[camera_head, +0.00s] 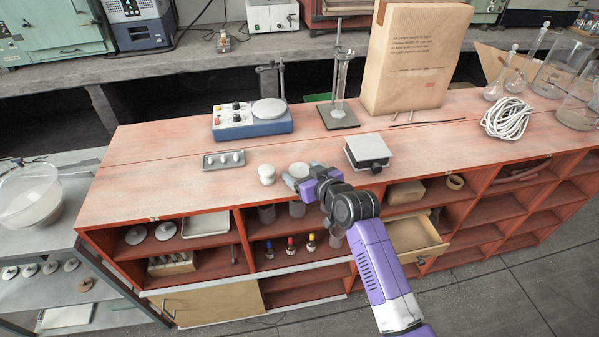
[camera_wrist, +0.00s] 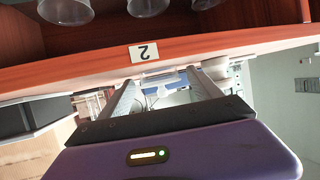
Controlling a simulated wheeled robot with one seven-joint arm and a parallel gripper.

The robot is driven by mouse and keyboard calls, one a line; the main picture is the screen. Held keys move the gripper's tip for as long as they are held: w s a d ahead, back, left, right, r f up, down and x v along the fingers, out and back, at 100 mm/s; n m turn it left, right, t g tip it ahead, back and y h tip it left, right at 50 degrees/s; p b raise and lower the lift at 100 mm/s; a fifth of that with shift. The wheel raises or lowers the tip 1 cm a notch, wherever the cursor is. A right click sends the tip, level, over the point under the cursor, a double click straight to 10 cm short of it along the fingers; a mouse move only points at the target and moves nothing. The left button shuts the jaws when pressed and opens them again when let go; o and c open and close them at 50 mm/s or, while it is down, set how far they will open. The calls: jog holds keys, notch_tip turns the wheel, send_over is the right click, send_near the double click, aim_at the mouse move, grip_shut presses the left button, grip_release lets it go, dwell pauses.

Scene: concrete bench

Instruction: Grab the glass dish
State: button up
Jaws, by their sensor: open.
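A small, shallow, pale round dish (camera_head: 299,168), which looks like the glass dish, sits near the front edge of the red-brown bench (camera_head: 140,196). My gripper partly hides it in the head view. My gripper (camera_head: 301,176) is open at the bench's front edge, close in front of the dish. In the wrist view my gripper (camera_wrist: 163,77) shows two spread fingers with a pale, flat, clear rim (camera_wrist: 157,83) between or beyond their tips, probably the dish. Nothing is clamped. I cannot tell whether the fingers touch it.
A white knobbed object (camera_head: 267,174) stands just left of the dish. A grey block with a black knob (camera_head: 368,151) stands to the right. A small metal tray (camera_head: 223,160) and a stirrer (camera_head: 252,122) lie beyond. Beakers (camera_wrist: 66,10) sit on the shelf below.

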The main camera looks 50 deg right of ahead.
jog(key=c, duration=1.3)
jog(key=shift+o, duration=0.2)
